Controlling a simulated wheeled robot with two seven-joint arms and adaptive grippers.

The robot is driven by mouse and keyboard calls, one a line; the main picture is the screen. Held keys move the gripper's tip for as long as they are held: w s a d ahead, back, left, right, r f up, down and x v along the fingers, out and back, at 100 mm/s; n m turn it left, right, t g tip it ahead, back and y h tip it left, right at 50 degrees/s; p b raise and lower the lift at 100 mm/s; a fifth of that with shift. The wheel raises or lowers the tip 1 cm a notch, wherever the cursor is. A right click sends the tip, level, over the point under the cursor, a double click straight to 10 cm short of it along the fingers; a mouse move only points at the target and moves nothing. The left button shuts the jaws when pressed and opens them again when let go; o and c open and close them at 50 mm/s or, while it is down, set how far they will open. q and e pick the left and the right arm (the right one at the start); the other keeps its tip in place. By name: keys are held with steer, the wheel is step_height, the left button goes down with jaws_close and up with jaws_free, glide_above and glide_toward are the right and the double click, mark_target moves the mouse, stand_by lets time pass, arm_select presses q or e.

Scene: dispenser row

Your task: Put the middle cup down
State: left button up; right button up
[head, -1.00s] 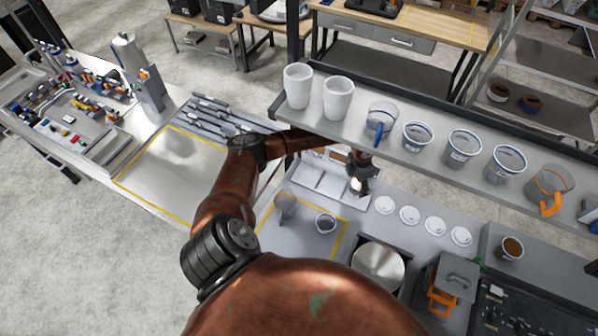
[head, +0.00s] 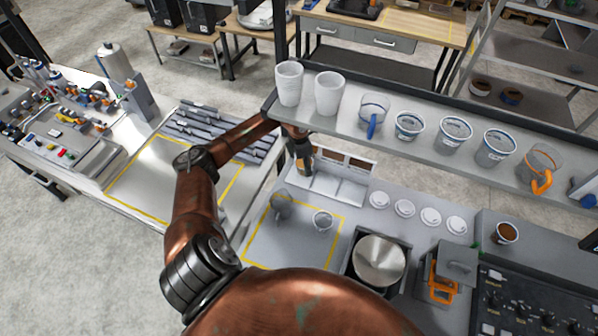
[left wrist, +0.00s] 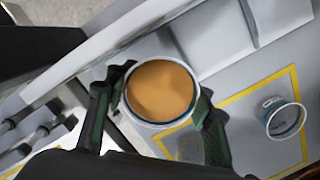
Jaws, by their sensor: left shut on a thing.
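My left gripper (head: 303,160) is shut on a cup and holds it above the counter at the left end of the divided white rack. In the left wrist view the held cup (left wrist: 161,93) is upright and full of orange-brown contents, with a finger of the gripper (left wrist: 160,104) on either side. Another cup (head: 322,221) stands in the yellow-outlined area (head: 262,252) on the counter; it also shows in the left wrist view (left wrist: 283,118), to the right of the held cup. My right gripper is out of view.
The shelf (head: 350,130) above the counter holds several cups and two white tumblers. A divided white rack (head: 345,185), round white lids (head: 405,208) and a round metal plate (head: 381,259) are on or in the counter. The front of the outlined area is clear.

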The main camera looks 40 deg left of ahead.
mark_target(301, 171)
arm_select(q)
steer(key=shift+s+a+f, duration=0.1)
steer(key=shift+s+a, duration=0.15)
steer(key=shift+a, duration=0.45)
step_height(301, 171, down, 3)
steer(key=shift+s+d+f+b, duration=0.1)
steer(key=shift+d+b, duration=0.05)
steer(key=shift+b, duration=0.8)
steer(key=shift+f, duration=0.15)
steer(key=o, duration=1.3)
steer(key=shift+f, duration=0.1)
